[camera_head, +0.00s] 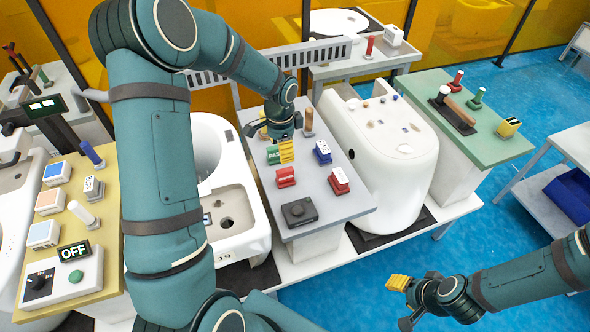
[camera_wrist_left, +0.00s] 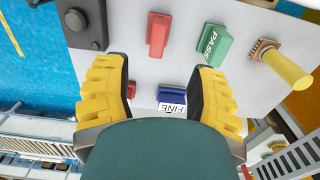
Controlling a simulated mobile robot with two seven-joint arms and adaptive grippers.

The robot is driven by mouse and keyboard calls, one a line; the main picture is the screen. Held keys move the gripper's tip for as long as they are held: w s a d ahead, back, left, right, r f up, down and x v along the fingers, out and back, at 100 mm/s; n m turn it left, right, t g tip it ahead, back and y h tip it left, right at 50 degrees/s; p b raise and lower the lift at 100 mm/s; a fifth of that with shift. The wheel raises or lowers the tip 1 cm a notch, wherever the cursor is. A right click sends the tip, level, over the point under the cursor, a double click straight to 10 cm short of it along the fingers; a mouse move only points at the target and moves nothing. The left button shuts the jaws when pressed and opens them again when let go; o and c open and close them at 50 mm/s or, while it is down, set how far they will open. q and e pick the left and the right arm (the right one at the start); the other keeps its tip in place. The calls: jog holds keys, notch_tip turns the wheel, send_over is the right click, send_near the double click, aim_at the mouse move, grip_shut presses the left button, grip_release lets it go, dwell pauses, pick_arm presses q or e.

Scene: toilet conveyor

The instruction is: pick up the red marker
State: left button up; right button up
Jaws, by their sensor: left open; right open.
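A red block-shaped piece (camera_head: 286,176) lies on the grey table (camera_head: 345,207), left of a red-and-white piece (camera_head: 338,181). Either could be the red marker; I cannot tell which. In the left wrist view the red block (camera_wrist_left: 158,36) lies beyond and between the fingertips, clear of both. Part of the second red piece (camera_wrist_left: 131,90) shows beside the left finger. My left gripper (camera_head: 285,151) is open and empty above the table, just behind the red block; it also shows in the wrist view (camera_wrist_left: 160,75). My right gripper (camera_head: 402,303) is open and empty at the lower right, away from the table.
A green PASS piece (camera_wrist_left: 213,45) and a blue FINE piece (camera_wrist_left: 171,96) lie close to the red ones. A black device (camera_head: 299,211) sits at the table's front. An upright stick (camera_head: 308,120) stands behind. White toilet parts (camera_head: 385,150) flank the table.

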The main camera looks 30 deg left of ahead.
aim_at(285, 177)
pick_arm(q)
notch_tip(285, 177, down, 8)
jog(key=shift+s+r, duration=0.15)
jog(key=shift+w+d+f+b, duration=0.15)
jog(key=shift+f+b, duration=0.05)
jog(key=shift+f, duration=1.15)
jog(key=shift+w+d+f+b, duration=0.1)
jog(key=shift+f+b, duration=0.05)
jog(key=shift+f, duration=1.15)
jog(key=shift+o, duration=0.2)
grip_shut()
